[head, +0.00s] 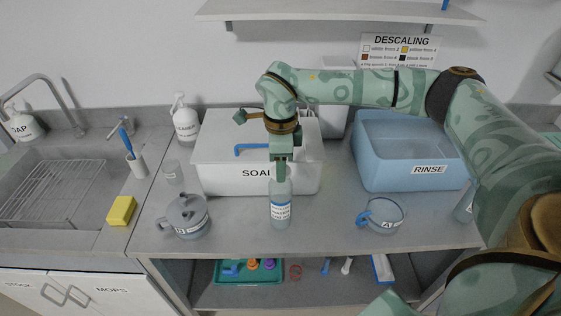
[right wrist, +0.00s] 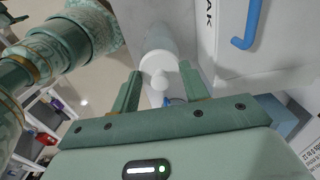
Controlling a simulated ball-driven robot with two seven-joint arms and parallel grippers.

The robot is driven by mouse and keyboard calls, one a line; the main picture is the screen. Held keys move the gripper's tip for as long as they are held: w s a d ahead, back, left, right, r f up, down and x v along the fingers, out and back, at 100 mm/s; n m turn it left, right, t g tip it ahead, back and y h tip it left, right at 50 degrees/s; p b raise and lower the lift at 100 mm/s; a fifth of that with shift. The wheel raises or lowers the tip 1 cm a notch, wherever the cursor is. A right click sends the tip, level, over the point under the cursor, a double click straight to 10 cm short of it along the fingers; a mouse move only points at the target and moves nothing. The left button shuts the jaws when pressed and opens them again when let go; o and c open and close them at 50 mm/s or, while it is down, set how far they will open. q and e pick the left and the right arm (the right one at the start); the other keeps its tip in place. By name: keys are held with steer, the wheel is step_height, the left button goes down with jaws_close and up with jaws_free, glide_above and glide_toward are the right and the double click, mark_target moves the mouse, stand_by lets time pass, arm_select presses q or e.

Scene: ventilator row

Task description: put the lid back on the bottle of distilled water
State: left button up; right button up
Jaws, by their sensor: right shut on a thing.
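The bottle of distilled water (head: 280,212), grey with a white label, stands upright near the front edge of the counter, in front of the white SOAK bin. My right gripper (head: 279,174) points down right over the bottle's top. In the right wrist view its two fingers (right wrist: 163,88) stand on either side of a small white round lid (right wrist: 158,64), and it is shut on it. The fingers hide the bottle's neck in the head view, so I cannot tell whether the lid is seated or just above. My left gripper is not in view.
The SOAK bin (head: 220,180) is close behind the bottle. The counter beside the bottle is clear.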

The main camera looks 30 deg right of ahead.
steer(key=shift+r+p, duration=0.1)
steer(key=shift+p, duration=0.65)
stand_by(0.6)
steer(key=shift+f, duration=0.2)
stand_by(0.9)
steer(key=shift+p, duration=0.6)
steer(key=o, duration=1.5)
step_height(320, 180, up, 7)
steer(key=p, duration=0.7)
